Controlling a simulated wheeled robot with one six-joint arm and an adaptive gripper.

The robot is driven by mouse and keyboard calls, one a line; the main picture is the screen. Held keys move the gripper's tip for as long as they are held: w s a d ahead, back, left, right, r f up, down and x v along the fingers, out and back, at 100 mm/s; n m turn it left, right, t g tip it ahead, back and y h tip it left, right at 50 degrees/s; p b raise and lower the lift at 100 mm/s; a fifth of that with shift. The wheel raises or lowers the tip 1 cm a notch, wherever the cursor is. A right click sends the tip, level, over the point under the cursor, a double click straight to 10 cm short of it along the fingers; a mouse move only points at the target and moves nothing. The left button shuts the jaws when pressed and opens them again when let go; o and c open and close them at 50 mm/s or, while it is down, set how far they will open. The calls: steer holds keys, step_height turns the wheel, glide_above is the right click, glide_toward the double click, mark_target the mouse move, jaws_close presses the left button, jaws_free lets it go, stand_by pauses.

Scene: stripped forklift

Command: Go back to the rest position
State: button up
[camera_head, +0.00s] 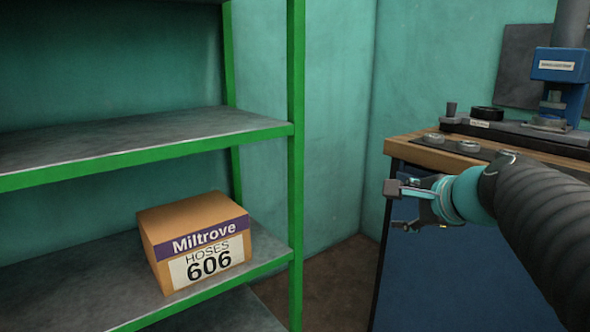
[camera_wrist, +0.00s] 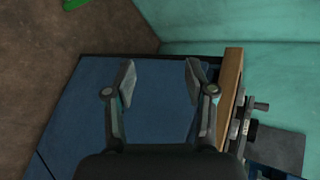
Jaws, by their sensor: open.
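My gripper (camera_head: 396,206) is at the right of the head view, in front of the blue side of a workbench. It is open, and nothing is between its fingers. In the wrist view my gripper (camera_wrist: 160,78) also shows open, its two fingers apart over the blue bench side (camera_wrist: 155,110). My arm comes in from the right edge of the head view.
A green shelf rack (camera_head: 297,150) stands at left, with a cardboard box (camera_head: 195,240) labelled "Miltrove HOSES 606" on a lower shelf. The wooden-topped workbench (camera_head: 440,158) carries a blue press (camera_head: 560,66) and small parts. Bare floor (camera_head: 335,275) lies between rack and bench.

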steer(key=s+a+f+n+g+h+p, duration=0.1)
steer(key=s+a+f+n+g, duration=0.1)
steer(key=s+f+n, duration=0.5)
steer(key=s+a+f+n+g+h+p, duration=0.1)
steer(key=s+a+f+n+g+h, duration=0.1)
steer(key=s+f+n, duration=0.6)
steer(key=s+n+g, duration=0.1)
steer(key=s+n, duration=0.2)
steer(key=s, duration=0.1)
steer(key=shift+s+f+g, duration=0.2)
steer(key=shift+f+g, duration=0.05)
steer(key=shift+g, duration=0.15)
